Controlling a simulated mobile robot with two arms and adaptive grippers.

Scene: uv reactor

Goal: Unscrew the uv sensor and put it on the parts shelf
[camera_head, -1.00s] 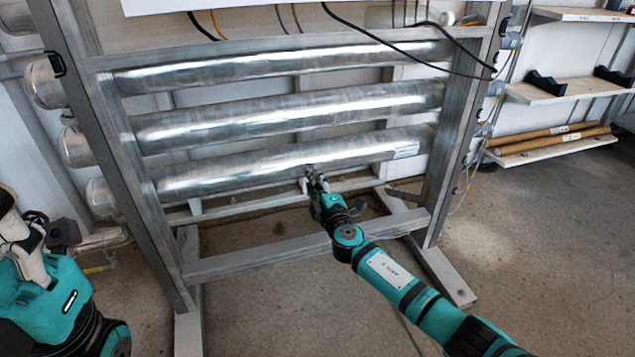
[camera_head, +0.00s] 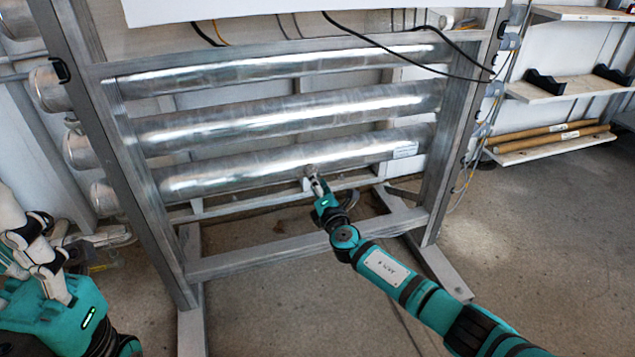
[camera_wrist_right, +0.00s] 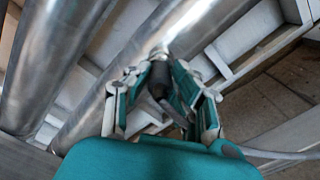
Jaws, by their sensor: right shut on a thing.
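The uv sensor (camera_wrist_right: 158,78) is a small dark cylinder at the side of the lowest steel tube (camera_head: 250,167). In the right wrist view it sits between the fingers of my right gripper (camera_wrist_right: 160,88), which are shut on it. In the head view my right gripper (camera_head: 316,184) is at the middle of that tube, and the sensor is too small to make out there. The parts shelf (camera_head: 560,90) is probably among the shelves at the upper right. My left gripper (camera_head: 45,260) is at the lower left, away from the reactor, and its fingertips are unclear.
A grey metal frame (camera_head: 455,140) holds several horizontal steel tubes. Black cables (camera_head: 400,50) hang across its top. Black holders (camera_head: 545,82) stand on the middle shelf, and brown rods (camera_head: 550,137) lie on the lowest shelf. The floor (camera_head: 540,230) at the right is clear.

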